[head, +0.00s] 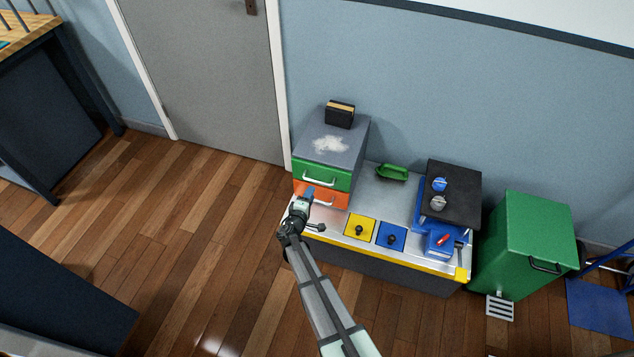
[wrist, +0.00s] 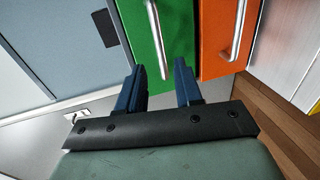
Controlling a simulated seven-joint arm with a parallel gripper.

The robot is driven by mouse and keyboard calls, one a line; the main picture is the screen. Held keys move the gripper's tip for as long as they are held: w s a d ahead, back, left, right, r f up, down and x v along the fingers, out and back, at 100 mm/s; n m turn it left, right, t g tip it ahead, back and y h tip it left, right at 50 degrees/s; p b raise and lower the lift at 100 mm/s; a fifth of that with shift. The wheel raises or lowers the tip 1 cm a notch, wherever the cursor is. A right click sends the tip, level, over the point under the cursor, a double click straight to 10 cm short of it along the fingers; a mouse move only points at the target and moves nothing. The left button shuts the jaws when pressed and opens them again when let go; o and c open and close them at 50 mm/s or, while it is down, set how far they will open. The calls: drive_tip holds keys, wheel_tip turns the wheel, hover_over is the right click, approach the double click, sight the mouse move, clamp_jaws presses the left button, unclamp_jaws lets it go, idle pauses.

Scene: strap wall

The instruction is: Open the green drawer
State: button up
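The green drawer (head: 340,180) is the upper drawer of a small grey-topped cabinet on the metal bench and looks shut. It has a pale bar handle (head: 319,181). In the wrist view, the green front (wrist: 136,28) stands ahead with its metal handle (wrist: 156,38) running toward the fingers. My gripper (head: 308,192) is in front of the cabinet at about the orange drawer's height in the head view, partly covering that drawer. In the wrist view my gripper (wrist: 160,72) has its two blue fingers apart with nothing between them, short of the handle.
The orange drawer (head: 328,198) lies below the green one, with its own handle (wrist: 237,30). A black-and-tan block (head: 340,113) and white powder (head: 330,145) are on the cabinet top. A green scoop (head: 391,173) and yellow (head: 360,227) and blue (head: 391,237) knob panels lie to the right.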

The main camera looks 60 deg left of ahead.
sight(317, 181)
drive_tip(key=x, duration=0.8)
drive_tip(key=shift+w+a, duration=0.25)
drive_tip(key=shift+w, duration=0.1)
clamp_jaws()
